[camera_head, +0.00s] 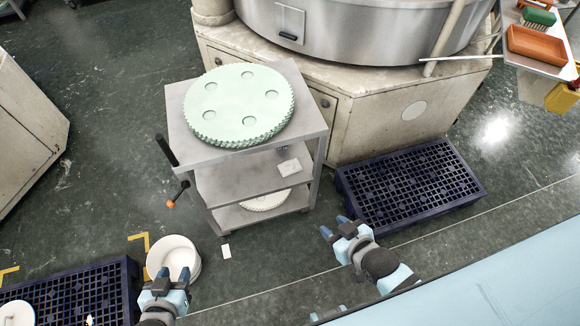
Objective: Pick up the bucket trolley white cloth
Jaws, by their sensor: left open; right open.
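I cannot make out a white cloth for certain. A small white flat piece (289,167) lies on the middle shelf of a grey metal trolley (182,107), and another small white piece (226,251) lies on the floor; both are too small to identify. A round white bucket (174,251) stands on the floor left of the trolley. My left gripper (174,273) is open at the bottom left and overlaps the bucket's near side in the view; contact cannot be told. My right gripper (335,227) is open and empty over the floor, right of the trolley.
Pale green toothed discs (240,100) lie on the trolley top. A dark blue grid platform (410,185) is at right, another (85,295) at bottom left. A large round machine (360,30) stands behind. An orange tray (537,45) and yellow bin (560,98) are top right.

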